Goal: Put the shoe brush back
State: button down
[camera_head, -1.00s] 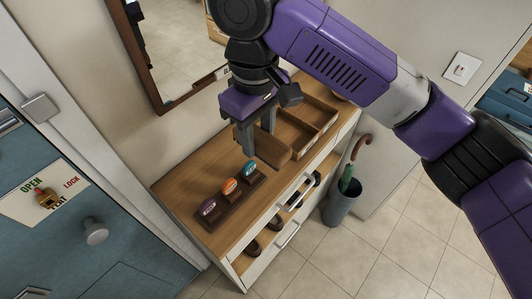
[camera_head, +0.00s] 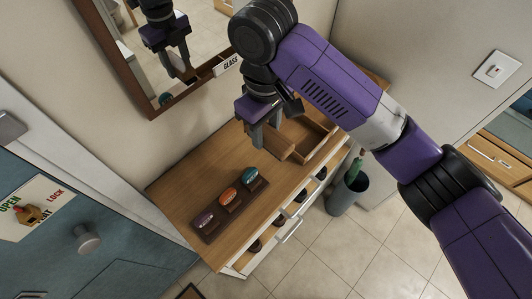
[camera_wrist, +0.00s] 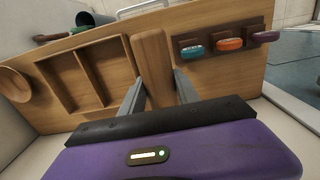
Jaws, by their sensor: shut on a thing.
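My gripper (camera_head: 264,136) is shut on a plain wooden block-like piece, which I take to be the shoe brush (camera_wrist: 152,65). In the wrist view it stands lengthwise between the two grey fingers. In the head view the brush (camera_head: 279,146) is partly hidden behind the fingers, over the cabinet top. Just right of it is a wooden tray with open compartments (camera_head: 322,150); it shows left of the brush in the wrist view (camera_wrist: 103,75). I cannot tell whether the brush touches the cabinet top. No bristles show.
A dark rack (camera_head: 212,237) with purple, orange and teal tins stands left of the gripper on the wooden cabinet top (camera_head: 180,190). A round wooden bowl (camera_wrist: 14,84) is beyond the tray. A mirror (camera_head: 150,60) hangs behind. An umbrella bin (camera_head: 346,195) stands on the floor.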

aim_at(266, 164)
notch_tip(266, 164, down, 11)
jog(key=shift+f+b, duration=0.1)
jog(key=shift+b, duration=0.3)
jog(key=c, duration=1.2)
grip_release()
jog(key=shift+f, duration=0.1)
jog(key=shift+o, duration=0.2)
notch_tip(266, 164, up, 12)
jog(key=shift+r+p, duration=0.15)
jog(key=shift+p, duration=0.25)
